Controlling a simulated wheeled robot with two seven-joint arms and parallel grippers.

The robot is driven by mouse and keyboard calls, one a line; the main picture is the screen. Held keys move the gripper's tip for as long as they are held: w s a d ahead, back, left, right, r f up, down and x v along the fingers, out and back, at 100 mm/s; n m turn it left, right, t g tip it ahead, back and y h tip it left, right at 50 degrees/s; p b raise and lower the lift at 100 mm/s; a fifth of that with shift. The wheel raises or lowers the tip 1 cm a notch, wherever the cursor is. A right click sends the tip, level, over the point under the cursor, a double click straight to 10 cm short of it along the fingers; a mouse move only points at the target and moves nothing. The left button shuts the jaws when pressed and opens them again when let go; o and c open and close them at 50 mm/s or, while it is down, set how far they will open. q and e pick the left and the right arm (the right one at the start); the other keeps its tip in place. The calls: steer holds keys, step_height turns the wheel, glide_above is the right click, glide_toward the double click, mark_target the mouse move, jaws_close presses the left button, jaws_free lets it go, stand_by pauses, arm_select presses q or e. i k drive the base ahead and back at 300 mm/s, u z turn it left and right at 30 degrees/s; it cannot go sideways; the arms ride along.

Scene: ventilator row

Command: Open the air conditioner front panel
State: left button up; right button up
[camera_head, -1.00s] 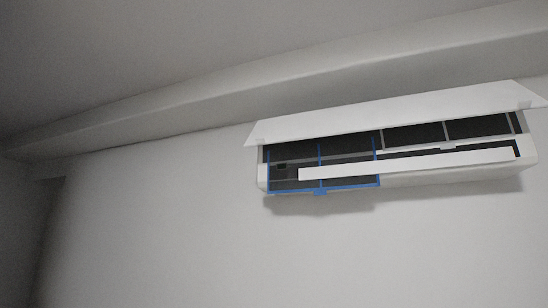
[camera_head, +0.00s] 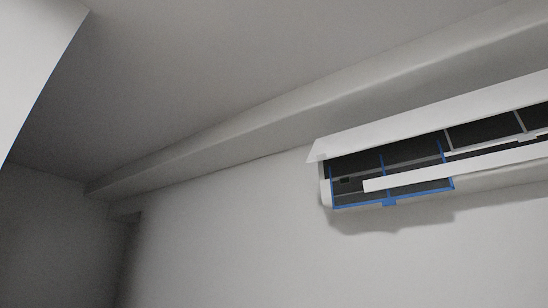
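The air conditioner (camera_head: 330,198) is mounted high on the wall at the right of the head view, and its right end is cut off by the picture edge. Its white front panel (camera_head: 430,118) is raised and stands out above the body. Below the panel the dark filter area is exposed. A blue-framed filter (camera_head: 390,202) sits in the left part, and a grey-framed section is to its right. A long white louver strip (camera_head: 460,171) crosses the front. Neither of my grippers is in view.
A pale blurred surface (camera_head: 35,60) fills the upper left corner, close to the camera; I cannot tell what it is. A ceiling beam (camera_head: 300,115) runs above the unit. The wall (camera_head: 220,240) below and left is bare.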

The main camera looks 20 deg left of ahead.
mark_target(526, 90)
steer(key=u, duration=1.7)
steer(key=i, duration=0.65)
steer(key=z, duration=2.95)
